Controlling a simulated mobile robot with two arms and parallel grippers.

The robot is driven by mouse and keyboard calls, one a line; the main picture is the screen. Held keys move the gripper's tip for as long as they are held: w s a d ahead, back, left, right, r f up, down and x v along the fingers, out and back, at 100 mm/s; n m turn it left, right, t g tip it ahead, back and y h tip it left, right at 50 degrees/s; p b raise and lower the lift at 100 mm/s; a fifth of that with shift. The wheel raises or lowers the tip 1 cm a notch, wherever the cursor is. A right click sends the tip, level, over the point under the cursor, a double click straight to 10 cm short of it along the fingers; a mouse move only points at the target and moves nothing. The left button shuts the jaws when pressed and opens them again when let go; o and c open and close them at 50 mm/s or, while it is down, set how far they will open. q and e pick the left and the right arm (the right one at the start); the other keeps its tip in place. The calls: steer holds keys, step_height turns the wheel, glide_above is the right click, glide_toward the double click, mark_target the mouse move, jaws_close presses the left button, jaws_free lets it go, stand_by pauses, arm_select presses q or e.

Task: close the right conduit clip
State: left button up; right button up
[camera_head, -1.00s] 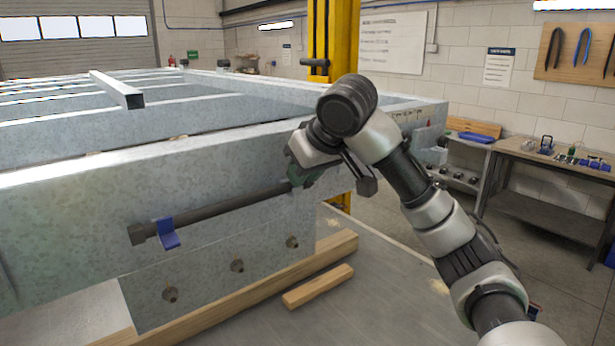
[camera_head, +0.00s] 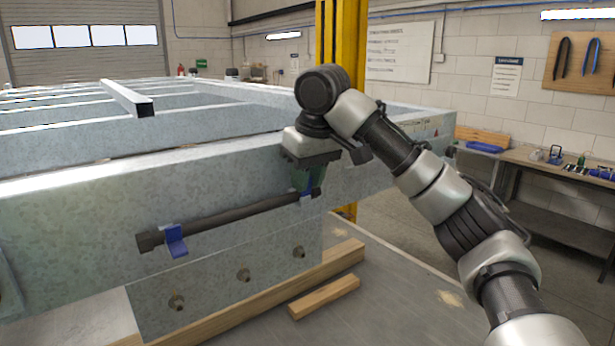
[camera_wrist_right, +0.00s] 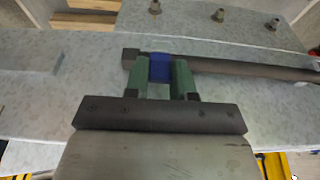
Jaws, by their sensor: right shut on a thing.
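A dark conduit (camera_head: 225,217) runs along the side of the grey galvanized frame beam (camera_head: 90,205). A blue left clip (camera_head: 177,240) holds it near its left end, with its flap sticking out. My right gripper (camera_head: 308,188) is at the conduit's right end, pointing down. In the right wrist view its green fingers (camera_wrist_right: 160,75) are shut on the blue right clip (camera_wrist_right: 160,66), one on each side, beside the conduit's end cap (camera_wrist_right: 131,56). In the head view the gripper partly hides this clip. I cannot tell whether its latch is seated. My left gripper is out of view.
Several bolts (camera_head: 243,275) stick out of the plate below the conduit. Wooden blocks (camera_head: 325,297) lie on the table under the frame. A workbench (camera_head: 560,175) stands at the right, and a yellow post (camera_head: 338,60) rises behind.

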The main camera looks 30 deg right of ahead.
steer(key=shift+f, duration=0.3)
jaws_close()
steer(key=o, duration=0.9)
jaws_free()
steer(key=shift+r, duration=0.1)
steer(key=shift+r, duration=0.15)
steer(key=v, duration=1)
steer(key=shift+r, duration=0.3)
